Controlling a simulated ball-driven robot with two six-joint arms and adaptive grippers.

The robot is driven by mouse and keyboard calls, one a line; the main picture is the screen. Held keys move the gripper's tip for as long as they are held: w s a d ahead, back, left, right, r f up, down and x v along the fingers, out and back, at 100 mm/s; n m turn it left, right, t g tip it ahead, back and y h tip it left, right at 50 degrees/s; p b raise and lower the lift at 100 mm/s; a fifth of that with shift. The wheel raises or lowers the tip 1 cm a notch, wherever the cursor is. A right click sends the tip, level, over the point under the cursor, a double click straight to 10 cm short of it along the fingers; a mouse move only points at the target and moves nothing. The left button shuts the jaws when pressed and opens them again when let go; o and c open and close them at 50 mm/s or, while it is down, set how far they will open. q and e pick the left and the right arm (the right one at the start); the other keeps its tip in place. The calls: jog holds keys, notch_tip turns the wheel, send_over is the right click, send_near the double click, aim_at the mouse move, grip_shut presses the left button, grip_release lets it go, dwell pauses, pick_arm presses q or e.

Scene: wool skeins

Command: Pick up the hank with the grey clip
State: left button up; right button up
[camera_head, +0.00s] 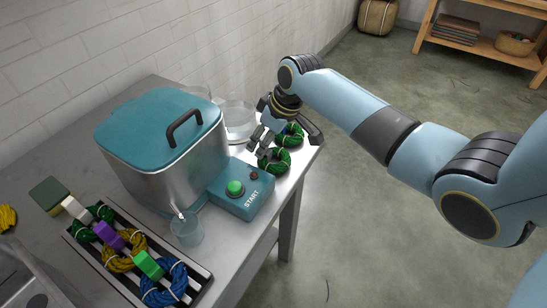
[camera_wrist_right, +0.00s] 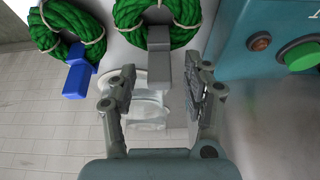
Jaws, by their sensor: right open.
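The hank with the grey clip (camera_wrist_right: 158,62) is a green coil (camera_wrist_right: 128,14) tied with pale string, at the top middle of the wrist view. In the head view this coil (camera_head: 275,162) lies near the table's right edge, beside the teal start box. My right gripper (camera_head: 263,141) is just over it, open and empty. In the wrist view its fingertips (camera_wrist_right: 163,80) stand either side of the grey clip, apart from it. I cannot tell whether the clip is at fingertip depth. My left gripper is not in view.
Another green hank (camera_wrist_right: 60,30) with a blue clip (camera_wrist_right: 78,72) lies alongside. The start box (camera_head: 240,195) and the steel pot with a teal lid (camera_head: 165,130) stand left of the gripper. Clear glassware (camera_head: 238,118) is behind. A rack (camera_head: 195,292) holds several clipped hanks.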

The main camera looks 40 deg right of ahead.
jog(key=shift+w+f, duration=0.1)
jog(key=shift+f, duration=0.3)
jog(key=shift+c, duration=0.4)
grip_shut()
jog(key=shift+r, duration=0.15)
